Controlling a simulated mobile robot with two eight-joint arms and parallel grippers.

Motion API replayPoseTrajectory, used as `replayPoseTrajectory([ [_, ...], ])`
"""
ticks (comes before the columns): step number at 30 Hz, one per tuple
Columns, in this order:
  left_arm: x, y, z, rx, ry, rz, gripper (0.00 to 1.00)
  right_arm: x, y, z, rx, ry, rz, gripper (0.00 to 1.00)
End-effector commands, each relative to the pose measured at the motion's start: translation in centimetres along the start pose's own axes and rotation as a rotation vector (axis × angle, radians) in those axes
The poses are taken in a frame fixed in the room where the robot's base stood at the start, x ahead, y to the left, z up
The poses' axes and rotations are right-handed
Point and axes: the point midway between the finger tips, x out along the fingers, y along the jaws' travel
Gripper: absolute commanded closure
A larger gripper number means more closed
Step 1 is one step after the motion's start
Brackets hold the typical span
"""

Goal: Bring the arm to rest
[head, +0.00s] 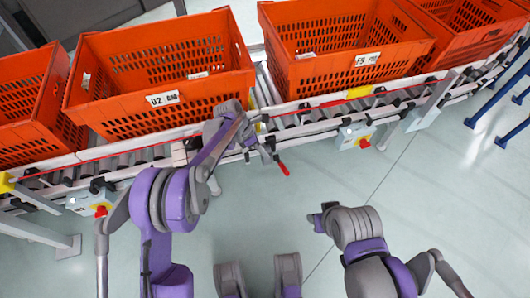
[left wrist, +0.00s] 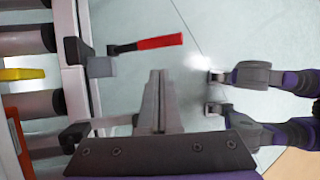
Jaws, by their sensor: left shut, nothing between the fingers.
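My left arm reaches from the lower left up to the conveyor edge. Its gripper (head: 264,151) is beside the front rail, below the gap between two orange totes, pointing right and downward. In the left wrist view the gripper's fingers (left wrist: 157,85) are together with nothing between them. My right arm (head: 352,226) is folded over the floor at the lower right; its gripper cannot be made out.
Orange totes (head: 160,101) (head: 365,61) stand on the roller conveyor (head: 315,116). A red-handled lever (head: 283,168) juts from its front edge near my left gripper; it also shows in the left wrist view (left wrist: 150,43). The floor (head: 255,215) before the conveyor is clear.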

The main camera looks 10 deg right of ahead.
Motion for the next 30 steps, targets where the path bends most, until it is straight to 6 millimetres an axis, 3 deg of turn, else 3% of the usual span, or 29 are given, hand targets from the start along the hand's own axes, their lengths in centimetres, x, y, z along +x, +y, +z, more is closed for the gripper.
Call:
replayPoseTrajectory([
  [8, 0.0, 0.0, 0.0, 0.001, 0.001, 0.0, 1.0, 0.0, 0.0, 0.0, 0.0, 0.0, 0.0, 0.55],
  [11, -0.9, -0.3, -0.2, 0.028, 0.005, 0.012, 1.0, 0.0, 0.0, 0.0, 0.0, 0.0, 0.0, 0.55],
  [14, -3.2, -1.1, -0.8, 0.11, 0.019, 0.046, 1.0, 0.0, 0.0, 0.0, 0.0, 0.0, 0.0, 0.55],
  [20, -10.3, -5.0, -3.8, 0.414, 0.098, 0.154, 1.0, 0.0, 0.0, 0.0, 0.0, 0.0, 0.0, 0.55],
  [24, -14.4, -8.6, -6.5, 0.647, 0.183, 0.218, 1.0, 0.0, 0.0, 0.0, 0.0, 0.0, 0.0, 0.55],
  [30, -18.3, -14.6, -11.1, 0.979, 0.34, 0.274, 1.0, 0.0, 0.0, 0.0, 0.0, 0.0, 0.0, 0.55],
])
